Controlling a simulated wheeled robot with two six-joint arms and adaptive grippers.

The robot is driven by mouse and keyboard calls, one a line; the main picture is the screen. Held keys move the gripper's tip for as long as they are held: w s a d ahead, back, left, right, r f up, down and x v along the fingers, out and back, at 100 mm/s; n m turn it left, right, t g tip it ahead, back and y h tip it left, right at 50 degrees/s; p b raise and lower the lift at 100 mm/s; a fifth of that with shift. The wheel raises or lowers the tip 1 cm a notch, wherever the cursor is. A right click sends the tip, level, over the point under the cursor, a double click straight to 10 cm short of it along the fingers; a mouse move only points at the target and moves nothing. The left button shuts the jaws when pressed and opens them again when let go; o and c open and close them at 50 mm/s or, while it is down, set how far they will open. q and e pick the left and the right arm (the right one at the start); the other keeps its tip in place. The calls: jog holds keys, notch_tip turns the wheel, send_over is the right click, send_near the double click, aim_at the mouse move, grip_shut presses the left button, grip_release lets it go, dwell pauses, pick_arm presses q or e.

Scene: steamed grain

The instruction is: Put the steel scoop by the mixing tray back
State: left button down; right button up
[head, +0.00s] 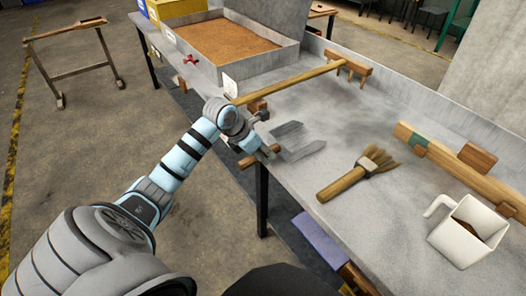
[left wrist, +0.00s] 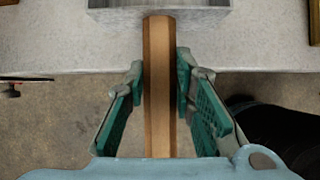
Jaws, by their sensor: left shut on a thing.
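The steel scoop (head: 298,141) has a flat grey metal pan and a wooden handle. My left gripper (head: 264,152) is shut on the handle at the table's near edge. In the left wrist view the handle (left wrist: 160,85) runs between the two green-padded fingers (left wrist: 160,92), with the metal pan (left wrist: 160,17) beyond, over the grey tabletop. I cannot tell whether the pan touches the table. The mixing tray (head: 248,76), a grey metal box filled with brown grain, stands farther back on the table. My right gripper is not in view.
A wooden rake (head: 295,80) lies between tray and scoop. A brush (head: 345,184) lies right of the scoop. A white jug (head: 455,240) and a long wooden tool (head: 455,174) are at the right. The grey table (head: 345,120) has bare room behind the scoop.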

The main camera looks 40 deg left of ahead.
pick_arm(q)
jog(key=shift+f+b, duration=0.3)
jog(key=shift+f, duration=0.15)
jog(key=c, duration=1.3)
grip_release()
jog(key=v, duration=1.1)
jog(key=shift+s+a+r, duration=0.1)
jog(key=shift+r, duration=0.1)
jog(key=shift+s+r, duration=0.15)
jog(key=shift+r, duration=0.15)
